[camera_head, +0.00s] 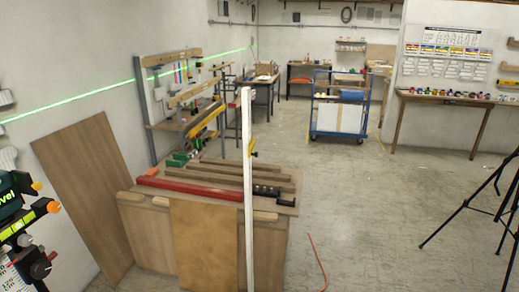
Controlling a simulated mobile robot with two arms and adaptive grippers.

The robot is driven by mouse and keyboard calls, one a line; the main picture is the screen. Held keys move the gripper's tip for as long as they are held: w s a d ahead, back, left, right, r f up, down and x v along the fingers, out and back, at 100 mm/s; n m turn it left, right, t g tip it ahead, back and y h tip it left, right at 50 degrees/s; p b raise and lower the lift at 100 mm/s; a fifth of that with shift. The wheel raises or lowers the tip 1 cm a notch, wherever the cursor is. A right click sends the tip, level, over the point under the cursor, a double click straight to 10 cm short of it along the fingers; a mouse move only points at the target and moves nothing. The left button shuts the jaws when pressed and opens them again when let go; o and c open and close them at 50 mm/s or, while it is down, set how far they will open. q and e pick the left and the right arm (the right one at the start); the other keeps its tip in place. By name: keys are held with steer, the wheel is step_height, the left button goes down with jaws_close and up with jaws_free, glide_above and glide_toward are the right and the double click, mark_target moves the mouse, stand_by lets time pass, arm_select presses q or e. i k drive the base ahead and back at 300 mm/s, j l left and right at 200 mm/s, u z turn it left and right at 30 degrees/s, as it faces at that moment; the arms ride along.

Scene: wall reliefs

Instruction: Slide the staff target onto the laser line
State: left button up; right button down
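A tall white staff (248,200) stands upright in front of the workbench, near the middle of the view. A small yellow and dark piece (252,148), which looks like the staff target, sits on the staff's right side below its top. The green laser line (100,90) runs across the left wall, rising toward the far corner. In the picture the line's far end lies higher than the staff's top. A dark level instrument (18,212) with orange knobs and yellow-green parts stands at the left edge, partly cut off. Neither of my grippers shows.
A workbench (155,255) holds several timber pieces and a red beam (185,187). A brown board (85,180) leans on the left wall. A blue cart (340,105) stands farther back. A black tripod (470,205) stands right. The floor between is mostly open, with an orange cord (317,262).

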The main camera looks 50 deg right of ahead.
mark_target(252, 145)
steer(key=z, duration=1.5)
